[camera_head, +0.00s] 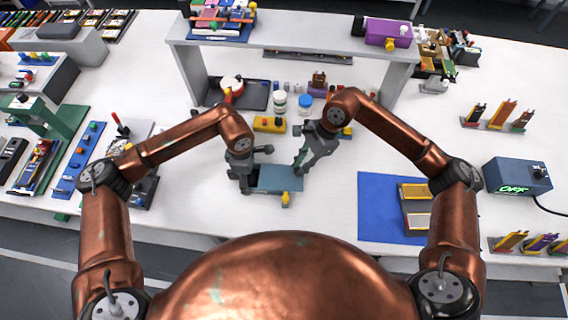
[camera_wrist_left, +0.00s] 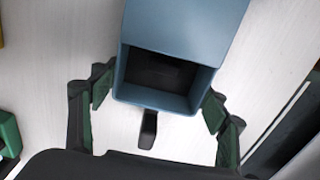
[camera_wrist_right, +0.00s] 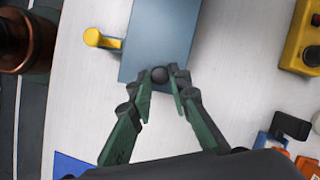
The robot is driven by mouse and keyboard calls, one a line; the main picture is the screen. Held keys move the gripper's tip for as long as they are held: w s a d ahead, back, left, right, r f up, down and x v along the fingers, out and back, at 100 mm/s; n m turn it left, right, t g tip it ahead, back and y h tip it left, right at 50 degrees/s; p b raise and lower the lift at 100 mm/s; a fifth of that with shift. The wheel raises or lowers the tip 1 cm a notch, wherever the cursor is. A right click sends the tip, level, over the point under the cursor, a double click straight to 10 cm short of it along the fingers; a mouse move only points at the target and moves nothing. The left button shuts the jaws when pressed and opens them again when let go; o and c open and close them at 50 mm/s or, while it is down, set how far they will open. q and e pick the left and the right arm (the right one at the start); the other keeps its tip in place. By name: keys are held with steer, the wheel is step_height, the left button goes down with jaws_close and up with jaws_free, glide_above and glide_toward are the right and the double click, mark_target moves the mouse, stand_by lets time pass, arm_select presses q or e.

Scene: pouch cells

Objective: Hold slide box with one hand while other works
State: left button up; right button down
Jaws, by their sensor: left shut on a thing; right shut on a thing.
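The blue-grey slide box (camera_head: 280,178) lies on the white table in front of me. My left gripper (camera_head: 250,172) is at its left end. My right gripper (camera_head: 301,168) is at the other end. In the right wrist view its fingertips (camera_wrist_right: 168,82) are closed on a small dark round knob (camera_wrist_right: 159,74) at the edge of the box (camera_wrist_right: 160,35). A yellow lever (camera_wrist_right: 97,38) sticks out from the box's near side.
A blue mat (camera_head: 376,210) with framed pieces lies to the right. Tools crowd the left side. The table between box and mat is clear.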

steer(key=d, duration=0.4)
steer(key=s+d, duration=0.1)
steer(key=d, duration=0.1)
steer(key=shift+d, duration=0.25)
steer(key=c, duration=1.8)
jaws_free()
steer(key=v, duration=1.2)
steer(key=shift+a, duration=0.15)
arm_select(q)
steer(key=o, duration=1.4)
